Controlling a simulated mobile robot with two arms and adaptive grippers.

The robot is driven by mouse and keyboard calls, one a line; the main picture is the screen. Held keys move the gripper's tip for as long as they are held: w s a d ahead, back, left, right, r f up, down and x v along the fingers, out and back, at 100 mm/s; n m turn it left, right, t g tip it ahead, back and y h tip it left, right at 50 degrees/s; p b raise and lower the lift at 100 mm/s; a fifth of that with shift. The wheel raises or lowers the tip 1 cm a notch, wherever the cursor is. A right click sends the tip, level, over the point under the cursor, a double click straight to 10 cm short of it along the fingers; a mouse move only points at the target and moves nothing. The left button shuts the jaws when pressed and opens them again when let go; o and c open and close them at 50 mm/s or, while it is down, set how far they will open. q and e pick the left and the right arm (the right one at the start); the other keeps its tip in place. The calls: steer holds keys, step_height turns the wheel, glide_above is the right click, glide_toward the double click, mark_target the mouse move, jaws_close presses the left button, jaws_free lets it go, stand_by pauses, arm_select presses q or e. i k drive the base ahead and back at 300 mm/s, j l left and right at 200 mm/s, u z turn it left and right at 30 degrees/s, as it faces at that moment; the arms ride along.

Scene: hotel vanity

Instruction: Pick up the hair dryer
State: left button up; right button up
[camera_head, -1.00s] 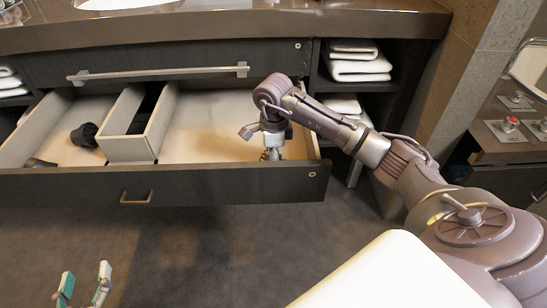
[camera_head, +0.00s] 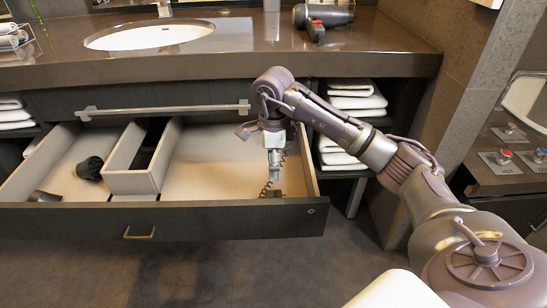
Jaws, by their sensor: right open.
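A grey, barrel-shaped thing that looks like a hair dryer (camera_head: 325,14) lies on the counter right of the sink. Its short dark handle with a red part points toward me. My right gripper (camera_head: 274,172) points down inside the right compartment of the open drawer (camera_head: 205,175), well below and apart from the counter. It is open; its fingertips are small and hard to make out. A dark coiled cord and a small black piece (camera_head: 272,193) show beside and under it; whether they touch is unclear. My left gripper is out of view.
A black cup-like piece (camera_head: 90,168) and a dark piece (camera_head: 44,196) lie in the drawer's left compartment. A divider box (camera_head: 133,182) stands between compartments. The sink (camera_head: 150,36) is on the counter. Folded towels (camera_head: 357,102) fill the right shelf.

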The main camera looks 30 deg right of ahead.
mark_target(333, 16)
steer(key=z, duration=1.35)
